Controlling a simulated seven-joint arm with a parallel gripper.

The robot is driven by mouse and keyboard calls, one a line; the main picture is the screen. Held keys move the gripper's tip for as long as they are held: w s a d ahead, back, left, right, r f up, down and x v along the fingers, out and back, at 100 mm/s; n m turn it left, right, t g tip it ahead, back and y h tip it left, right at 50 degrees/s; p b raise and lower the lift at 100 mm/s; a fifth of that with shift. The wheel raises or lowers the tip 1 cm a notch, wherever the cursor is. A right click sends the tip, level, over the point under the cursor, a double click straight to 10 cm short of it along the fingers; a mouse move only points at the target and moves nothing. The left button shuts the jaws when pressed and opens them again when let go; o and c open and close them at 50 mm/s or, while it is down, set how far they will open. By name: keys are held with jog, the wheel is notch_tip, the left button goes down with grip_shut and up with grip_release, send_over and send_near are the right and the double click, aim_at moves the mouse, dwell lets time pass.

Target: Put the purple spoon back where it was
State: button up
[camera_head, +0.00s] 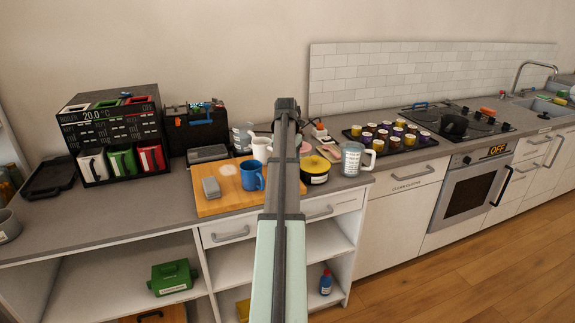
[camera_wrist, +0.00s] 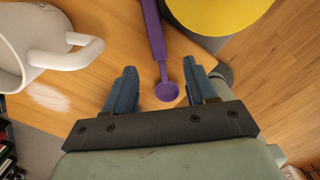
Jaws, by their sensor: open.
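The purple spoon (camera_wrist: 154,35) shows in the wrist view, its handle running up past the top edge and its round bowl (camera_wrist: 166,92) nearest me. My gripper (camera_wrist: 160,85) is open, with one dark blue finger on each side of the bowl, both apart from it. The spoon appears over the wooden board; I cannot tell whether it rests on it. In the head view my arm hides the spoon and the fingertips.
A white mug (camera_wrist: 30,50) is left of the spoon, and a yellow-lidded pot (camera_wrist: 215,12) is at its upper right. The wooden board (camera_head: 207,206) also holds a blue mug (camera_head: 251,176) and a grey block (camera_head: 211,188). A glass mug (camera_head: 352,160) stands right of the pot.

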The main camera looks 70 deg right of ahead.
jog(key=shift+a+r, duration=0.1)
jog(key=shift+r, duration=1.25)
jog(key=shift+w, duration=0.1)
